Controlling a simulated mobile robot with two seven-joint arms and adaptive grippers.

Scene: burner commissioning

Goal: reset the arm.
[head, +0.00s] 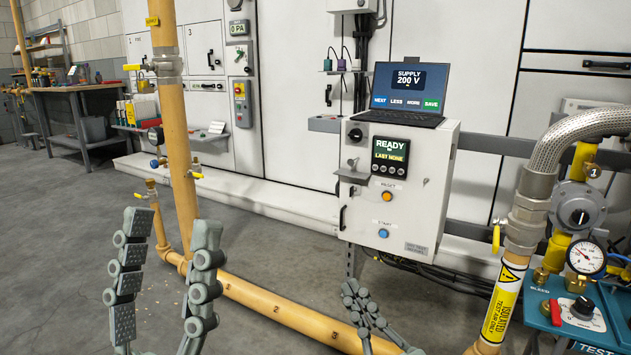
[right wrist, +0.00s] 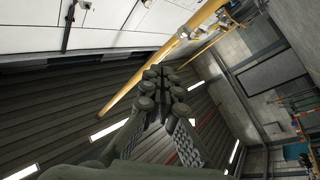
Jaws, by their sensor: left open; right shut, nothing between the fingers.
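My left gripper (head: 168,235) is in the lower left of the head view, its two grey fingers pointing up and spread apart with nothing between them. It stands in front of the floor near the yellow pipe. My right gripper (head: 352,288) is low in the middle of the head view, below the control box (head: 395,190). Its fingers are together and empty; the right wrist view also shows the closed fingers (right wrist: 165,78). The box has a screen reading READY, an orange RESET button (head: 388,196) and a blue START button (head: 383,233). Neither gripper touches the box.
A laptop (head: 404,93) showing SUPPLY 200 V stands on the box. A yellow pipe (head: 270,300) runs along the floor and up at left. A braided hose (head: 575,135), a gauge (head: 585,258) and a teal test unit (head: 560,308) crowd the right. Open floor (head: 70,230) lies at left.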

